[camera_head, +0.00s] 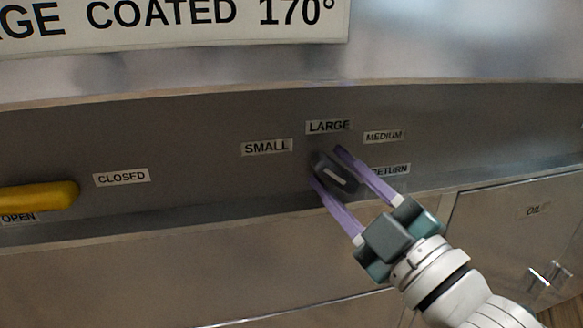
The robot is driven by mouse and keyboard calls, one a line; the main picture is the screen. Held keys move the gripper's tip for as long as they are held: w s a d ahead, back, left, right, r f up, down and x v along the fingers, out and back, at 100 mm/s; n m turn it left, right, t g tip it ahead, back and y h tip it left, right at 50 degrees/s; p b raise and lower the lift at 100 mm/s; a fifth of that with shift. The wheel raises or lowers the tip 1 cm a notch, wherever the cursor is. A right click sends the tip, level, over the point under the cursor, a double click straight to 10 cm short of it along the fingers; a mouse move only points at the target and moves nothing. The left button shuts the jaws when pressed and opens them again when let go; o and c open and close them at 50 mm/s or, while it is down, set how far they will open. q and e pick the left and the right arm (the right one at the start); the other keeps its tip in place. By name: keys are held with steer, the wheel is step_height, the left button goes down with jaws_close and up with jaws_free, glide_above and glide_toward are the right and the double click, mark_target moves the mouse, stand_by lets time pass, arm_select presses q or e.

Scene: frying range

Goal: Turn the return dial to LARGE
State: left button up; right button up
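The return dial (323,159) is a dark knob on the grey panel, with a short white line on its face. The line slants from upper left to lower right; I cannot tell which end is the pointer. The LARGE label (329,126) is above the dial, SMALL (266,146) to its upper left, MEDIUM (384,136) to its upper right. The RETURN label (391,170) is partly hidden behind a finger. My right gripper (327,165) comes from the lower right, its two purple fingers on opposite sides of the dial, seemingly touching it. My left gripper is not in view.
A yellow handle (38,196) is at the far left, near the CLOSED (121,177) and OPEN (18,217) labels. A large white sign (170,24) is above. A cabinet door marked OIL (532,210) with a metal handle (549,277) is at the lower right.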

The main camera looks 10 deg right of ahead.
jaws_close()
steer(key=shift+m, duration=0.3)
steer(key=shift+f+m+t+h+b, duration=0.1)
steer(key=shift+m+t+h+b, duration=0.35)
steer(key=shift+m, duration=0.55)
steer(key=m+t+h, duration=0.1)
steer(key=m, duration=0.2)
steer(key=shift+b, duration=0.4)
steer(key=m+h, duration=0.1)
steer(key=m, duration=0.1)
steer(key=m+h, duration=0.1)
steer(key=m, duration=0.2)
steer(key=shift+t+h+b, duration=0.25)
steer(key=shift+t+b, duration=0.05)
steer(key=shift+t, duration=0.05)
steer(key=shift+m+h, duration=1)
steer(key=shift+m, duration=0.5)
steer(key=shift+o, duration=1.2)
jaws_free()
